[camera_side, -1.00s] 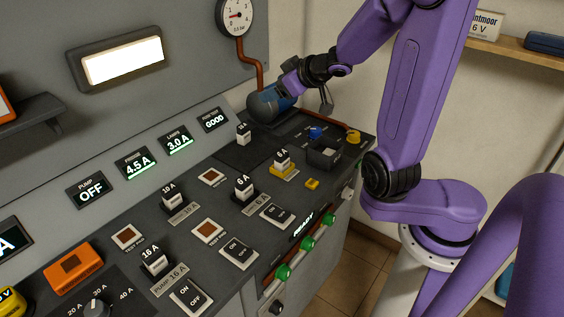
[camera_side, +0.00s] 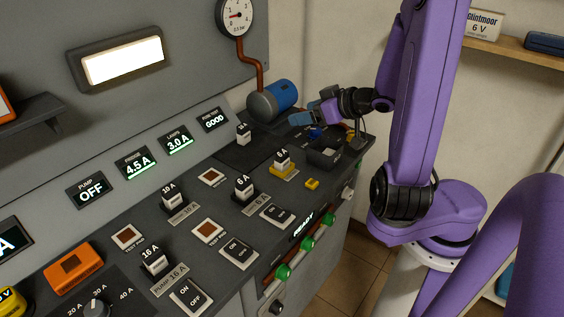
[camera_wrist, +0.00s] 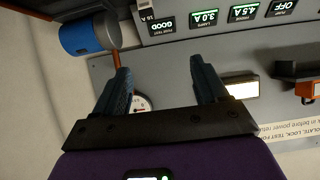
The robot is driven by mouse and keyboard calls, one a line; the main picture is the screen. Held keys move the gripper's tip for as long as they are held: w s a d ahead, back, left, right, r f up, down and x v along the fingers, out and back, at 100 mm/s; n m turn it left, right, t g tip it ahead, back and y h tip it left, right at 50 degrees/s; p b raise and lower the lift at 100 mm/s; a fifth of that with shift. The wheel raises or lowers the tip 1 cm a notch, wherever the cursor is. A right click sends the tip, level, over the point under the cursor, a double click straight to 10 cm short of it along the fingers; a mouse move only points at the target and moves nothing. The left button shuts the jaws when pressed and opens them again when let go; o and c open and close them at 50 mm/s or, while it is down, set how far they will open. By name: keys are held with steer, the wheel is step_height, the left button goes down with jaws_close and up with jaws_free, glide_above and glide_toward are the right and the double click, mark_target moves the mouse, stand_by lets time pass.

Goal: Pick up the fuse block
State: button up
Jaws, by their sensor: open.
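Several white fuse blocks with black bases stand upright on the dark sloping panel in the side view. They include a 16 A block (camera_side: 154,260), a 10 A block (camera_side: 172,197) and a 6 A block (camera_side: 243,187). Another block (camera_side: 282,162) stands on a yellow base, and a small one (camera_side: 243,134) is near the back. I cannot tell which one is meant. My gripper (camera_side: 302,117) is open and empty above the far right end of the panel, apart from all blocks. In the wrist view, its spread fingers (camera_wrist: 158,65) show no fuse block between them.
A blue and grey cylinder (camera_side: 273,101) stands left of my gripper; it also shows in the wrist view (camera_wrist: 84,36). Switches (camera_side: 239,252) line the front.

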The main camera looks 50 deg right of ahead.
glide_toward(285, 158)
steer(key=shift+x, duration=4.9)
steer(key=c, duration=1.2)
